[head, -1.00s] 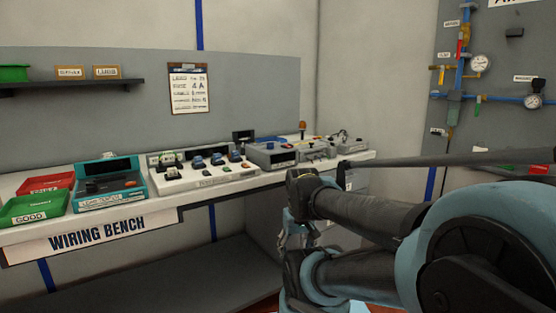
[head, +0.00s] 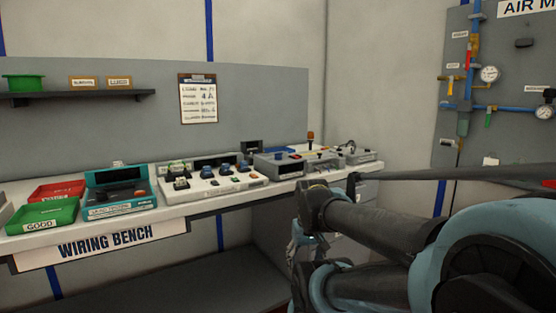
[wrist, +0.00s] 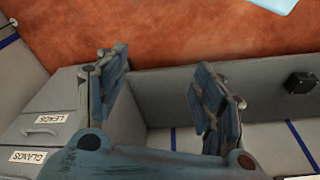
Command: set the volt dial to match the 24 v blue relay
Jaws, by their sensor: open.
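On the wiring bench in the head view, a white panel (head: 200,195) carries several small parts, some with blue tops, such as a blue part (head: 207,172). I cannot tell which is the 24 V blue relay. A grey box with knobs (head: 285,165) stands right of it; no volt dial can be made out. My gripper (wrist: 158,65) is open and empty in the wrist view, pointing at the reddish floor beside the bench's drawers. In the head view it hangs in front of the bench's right part, partly hidden by my arm.
Green tray (head: 42,216), red tray (head: 57,190) and a teal tester (head: 118,190) stand on the bench's left. A clipboard (head: 198,98) hangs behind. Drawers labelled LEADS and GLANDS (wrist: 45,125) are close to my gripper. A pipe board (head: 500,60) is at right.

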